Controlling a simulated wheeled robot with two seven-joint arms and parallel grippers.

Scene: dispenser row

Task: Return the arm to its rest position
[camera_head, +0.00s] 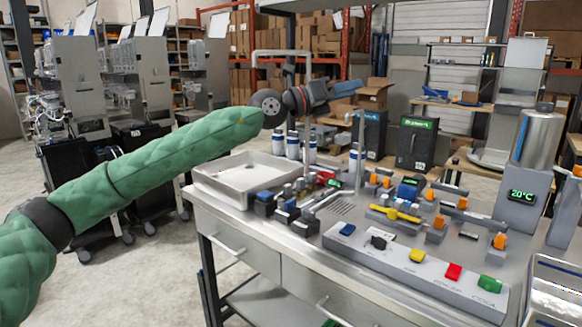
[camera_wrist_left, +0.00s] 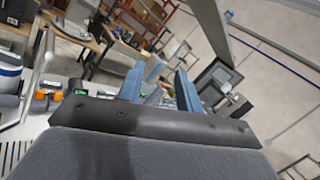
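My left arm, in a green quilted sleeve, reaches in from the left in the head view. Its left gripper (camera_head: 346,88) is raised above the far side of the metal workbench (camera_head: 345,250) and points right. In the left wrist view the two blue fingers of this gripper (camera_wrist_left: 160,82) stand apart with nothing held between them. The gripper is clear of the items on the bench. My right gripper is not in view.
The bench holds a shallow metal tray (camera_head: 235,178), white bottles (camera_head: 293,145), a grey button panel (camera_head: 410,270) and a tall metal cylinder (camera_head: 538,140) beside a 20°C display. Black bins (camera_head: 416,143) stand behind. Open floor lies left of the bench.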

